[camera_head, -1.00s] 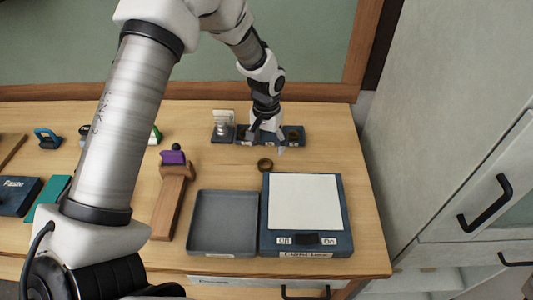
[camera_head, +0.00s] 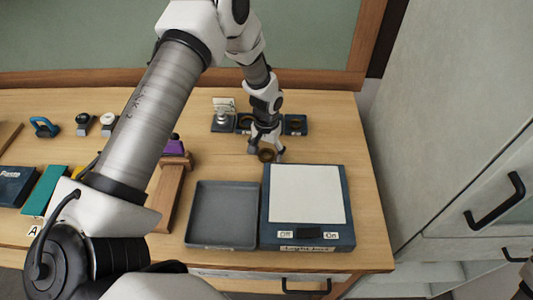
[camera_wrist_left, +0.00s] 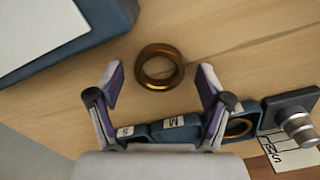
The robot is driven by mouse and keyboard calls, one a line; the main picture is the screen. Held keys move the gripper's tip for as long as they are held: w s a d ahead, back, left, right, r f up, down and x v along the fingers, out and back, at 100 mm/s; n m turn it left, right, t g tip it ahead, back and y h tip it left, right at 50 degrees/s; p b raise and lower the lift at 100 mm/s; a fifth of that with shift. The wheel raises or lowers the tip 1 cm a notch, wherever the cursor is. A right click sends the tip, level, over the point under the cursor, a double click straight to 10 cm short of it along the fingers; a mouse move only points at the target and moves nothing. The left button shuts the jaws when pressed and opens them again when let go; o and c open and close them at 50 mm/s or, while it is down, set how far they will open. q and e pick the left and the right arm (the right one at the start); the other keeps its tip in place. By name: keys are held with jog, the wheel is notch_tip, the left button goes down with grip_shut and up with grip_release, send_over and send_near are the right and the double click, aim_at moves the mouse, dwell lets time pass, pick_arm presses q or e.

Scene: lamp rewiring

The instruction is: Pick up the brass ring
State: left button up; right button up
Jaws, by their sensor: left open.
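The brass ring (camera_head: 266,155) lies flat on the wooden table, behind the light box. In the left wrist view the brass ring (camera_wrist_left: 159,67) sits a little beyond and between my fingertips, with clear space on both sides. My left gripper (camera_head: 266,150) is above the table at the ring, pointing down. In the left wrist view my left gripper (camera_wrist_left: 161,80) is open and empty. Whether its fingers are level with the ring cannot be told. My right gripper is not clearly in view; only a small piece of an arm shows at the lower right edge.
A dark blue slotted holder (camera_head: 295,125) stands behind the ring, with a small metal-topped fixture (camera_head: 222,121) beside it. The light box (camera_head: 306,197) and a grey tray (camera_head: 222,214) are in front.

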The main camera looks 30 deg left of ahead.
pick_arm(q)
jog(key=shift+s, duration=0.1)
jog(key=c, duration=1.1)
jog(key=shift+r, duration=0.2)
